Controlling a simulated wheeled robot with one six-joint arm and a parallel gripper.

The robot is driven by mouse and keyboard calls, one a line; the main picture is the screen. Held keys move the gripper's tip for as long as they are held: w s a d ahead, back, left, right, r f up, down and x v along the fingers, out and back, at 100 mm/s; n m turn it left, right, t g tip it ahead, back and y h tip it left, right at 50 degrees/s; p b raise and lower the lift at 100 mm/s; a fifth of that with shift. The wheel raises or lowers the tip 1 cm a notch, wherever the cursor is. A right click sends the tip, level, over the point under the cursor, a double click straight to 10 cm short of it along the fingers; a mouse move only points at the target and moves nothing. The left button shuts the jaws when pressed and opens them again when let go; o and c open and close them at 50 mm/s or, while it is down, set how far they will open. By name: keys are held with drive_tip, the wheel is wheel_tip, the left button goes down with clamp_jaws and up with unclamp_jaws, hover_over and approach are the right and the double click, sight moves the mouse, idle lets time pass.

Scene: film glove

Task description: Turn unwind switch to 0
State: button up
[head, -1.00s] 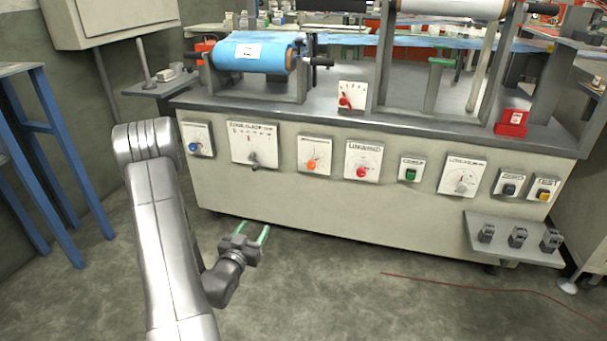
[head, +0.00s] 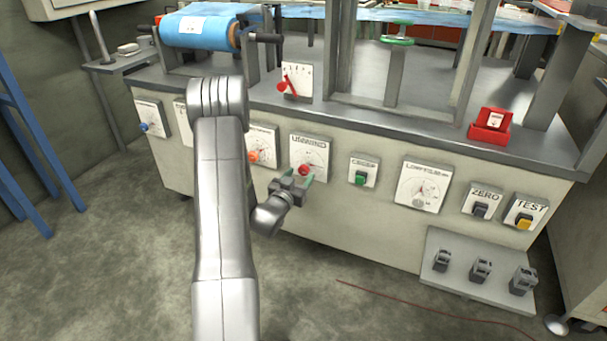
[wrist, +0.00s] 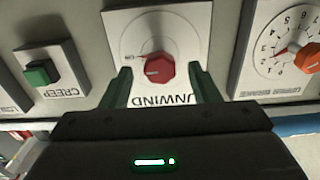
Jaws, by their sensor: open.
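The unwind switch is a red knob (head: 303,170) on a white plate labelled UNWIND (head: 311,150), on the front of the machine. In the wrist view the red knob (wrist: 158,68) sits at the middle of its dial, with the label upside down. My gripper (head: 294,178) is open in front of the plate. In the wrist view its green fingers (wrist: 160,85) stand on either side of the knob, apart from it. I cannot tell how far the fingertips are from the plate.
A green CREEP button (head: 361,179) is right of the unwind plate, and an orange dial knob (head: 254,157) is left of it. Farther right are a grey dial (head: 420,198), a ZERO switch (head: 480,210) and a TEST switch (head: 523,221). A shelf (head: 470,292) juts out low right.

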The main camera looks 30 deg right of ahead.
sight(302, 173)
drive_tip(key=shift+x, duration=1.75)
drive_tip(key=c, duration=1)
drive_tip(key=shift+o, duration=0.2)
